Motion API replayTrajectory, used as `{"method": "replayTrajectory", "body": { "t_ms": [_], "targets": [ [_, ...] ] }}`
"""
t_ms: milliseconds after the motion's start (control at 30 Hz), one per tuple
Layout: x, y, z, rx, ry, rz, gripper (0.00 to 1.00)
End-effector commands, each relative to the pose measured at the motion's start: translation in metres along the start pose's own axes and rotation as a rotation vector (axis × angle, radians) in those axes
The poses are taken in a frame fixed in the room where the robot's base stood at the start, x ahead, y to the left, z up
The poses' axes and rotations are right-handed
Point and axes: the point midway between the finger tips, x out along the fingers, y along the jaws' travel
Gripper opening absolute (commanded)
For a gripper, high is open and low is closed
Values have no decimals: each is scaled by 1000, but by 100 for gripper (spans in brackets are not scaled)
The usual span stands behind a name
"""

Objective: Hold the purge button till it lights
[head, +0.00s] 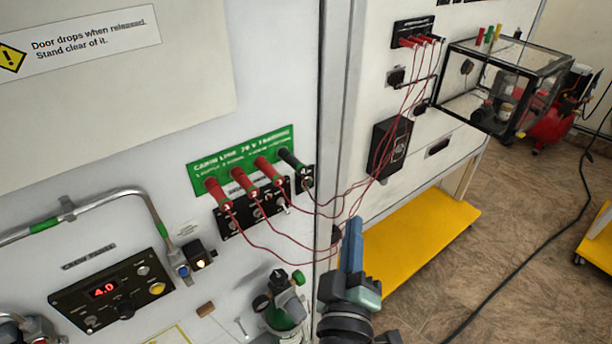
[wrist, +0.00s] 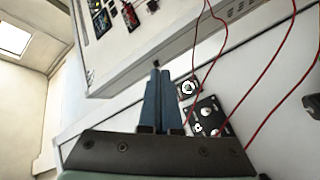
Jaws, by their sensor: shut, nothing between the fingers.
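A black control panel (head: 110,296) with a red display reading 4.0 is at the lower left in the head view. It bears a round yellow button (head: 157,288), a dark knob and small buttons. The labels are too small to read, so I cannot tell which is the purge button. My gripper (head: 352,235) is shut and empty, well to the right of both. In the wrist view my gripper (wrist: 160,75) has its blue fingers together, touching nothing I can make out.
Red leads hang from the plugs by the green sign (head: 240,158) and cross close to my gripper. A green-topped cylinder (head: 285,298) stands at the lower middle. A yellow shelf (head: 415,240) is at right. A glass case (head: 508,80) stands at the back right.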

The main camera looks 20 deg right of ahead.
Motion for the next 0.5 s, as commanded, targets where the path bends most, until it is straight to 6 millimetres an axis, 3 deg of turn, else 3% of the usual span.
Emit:
{"method": "replayTrajectory", "body": {
  "t_ms": [267,500],
  "targets": [
    [3,-3,-2,2,2,0,0],
    [23,-18,-17,4,5,1,0]
  ]
}}
